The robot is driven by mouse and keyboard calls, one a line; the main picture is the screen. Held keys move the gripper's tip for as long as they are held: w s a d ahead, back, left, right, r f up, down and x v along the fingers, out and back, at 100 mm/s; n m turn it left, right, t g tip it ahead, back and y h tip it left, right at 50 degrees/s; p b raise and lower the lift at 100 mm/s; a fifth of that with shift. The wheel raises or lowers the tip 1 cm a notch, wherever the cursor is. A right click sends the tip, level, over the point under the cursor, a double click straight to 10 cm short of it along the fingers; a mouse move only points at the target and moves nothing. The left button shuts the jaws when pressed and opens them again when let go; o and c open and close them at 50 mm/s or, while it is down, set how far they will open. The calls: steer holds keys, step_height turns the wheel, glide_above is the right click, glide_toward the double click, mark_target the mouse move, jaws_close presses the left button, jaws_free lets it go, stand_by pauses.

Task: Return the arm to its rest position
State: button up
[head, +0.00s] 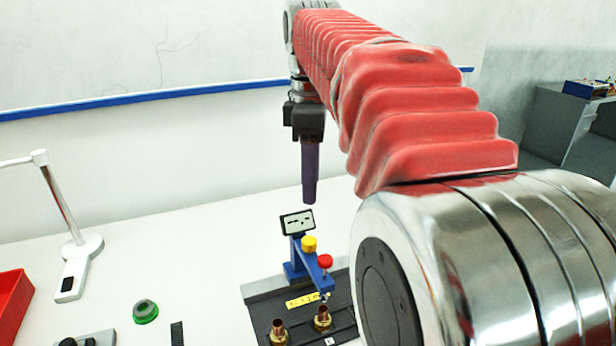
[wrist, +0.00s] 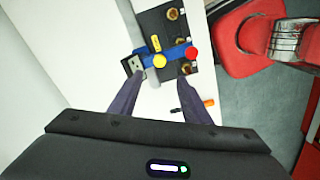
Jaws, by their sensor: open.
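My gripper (head: 310,198) hangs fingers-down from my red-sleeved arm in the head view, above the white table and behind the blue fixture. The wrist view shows its two dark fingers (wrist: 157,84) spread apart with nothing held between them. The blue fixture (head: 297,262) carries a small display (head: 297,223), a yellow knob (head: 309,243) and a red knob (head: 325,261). The fixture also shows well below the fingers in the wrist view (wrist: 178,53). My arm hides part of the table on the right.
Brass fittings (head: 322,318) stand on a dark base plate (head: 262,297). A green ring (head: 145,311), a red bin (head: 12,303) and a white stand (head: 82,246) are at the left. An orange-handled tool (wrist: 208,102) lies near the table edge. A grey cabinet (head: 553,125) stands at the right.

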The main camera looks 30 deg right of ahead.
stand_by(0.4)
steer(key=s+a+f+m+t, duration=0.2)
steer(key=s+a+f+m, duration=0.3)
steer(key=a+f, duration=0.3)
steer(key=s+a+f+m+t, duration=0.3)
steer(key=s+a+f+m, duration=0.2)
steer(key=a+f, duration=0.3)
steer(key=shift+s+a+f+t, duration=0.3)
steer(key=shift+s+f, duration=0.1)
steer(key=shift+f, duration=0.1)
steer(key=shift+d, duration=0.15)
